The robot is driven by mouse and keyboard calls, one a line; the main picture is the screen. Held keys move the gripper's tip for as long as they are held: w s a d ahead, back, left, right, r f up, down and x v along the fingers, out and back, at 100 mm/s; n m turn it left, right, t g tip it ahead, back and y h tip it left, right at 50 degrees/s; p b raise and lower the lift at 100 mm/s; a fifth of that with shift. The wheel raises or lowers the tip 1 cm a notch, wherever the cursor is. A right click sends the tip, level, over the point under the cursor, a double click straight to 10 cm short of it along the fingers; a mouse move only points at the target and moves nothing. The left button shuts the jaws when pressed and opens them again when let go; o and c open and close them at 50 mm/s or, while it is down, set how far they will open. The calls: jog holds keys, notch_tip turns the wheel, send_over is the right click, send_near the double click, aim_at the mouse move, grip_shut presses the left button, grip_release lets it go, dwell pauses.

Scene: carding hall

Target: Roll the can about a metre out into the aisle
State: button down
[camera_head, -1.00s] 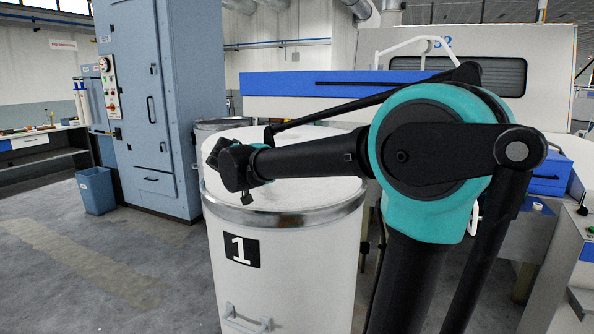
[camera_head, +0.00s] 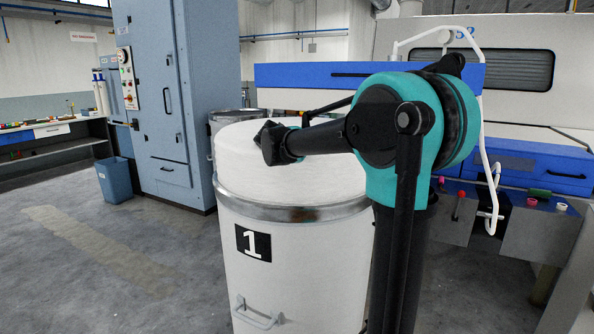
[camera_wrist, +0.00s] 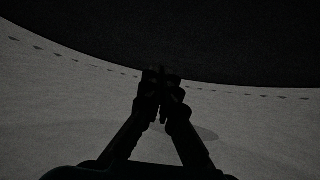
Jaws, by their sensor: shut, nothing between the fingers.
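The can is a large white drum (camera_head: 290,265) with a metal band, a black label marked 1 and a handle low on its front. It stands upright on the floor in the middle of the head view, its top filled with white material. My gripper (camera_head: 268,143) appears over the can's top; I cannot tell whether it touches. In the dark wrist view my gripper (camera_wrist: 161,80) has its fingertips together with nothing seen between them. A pale surface lies around them, with a dark curved area beyond. My arm hides the can's right side.
A blue cabinet (camera_head: 160,100) and a blue bin (camera_head: 115,180) stand at left. Another drum (camera_head: 222,117) is partly hidden behind the can. A machine with a blue panel (camera_head: 520,165) fills the right. Grey floor (camera_head: 110,275) is open at front left.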

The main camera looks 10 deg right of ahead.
jog(key=shift+w+f, duration=0.1)
jog(key=shift+f, duration=0.7)
jog(key=shift+s+f, duration=0.1)
jog(key=shift+s, duration=0.1)
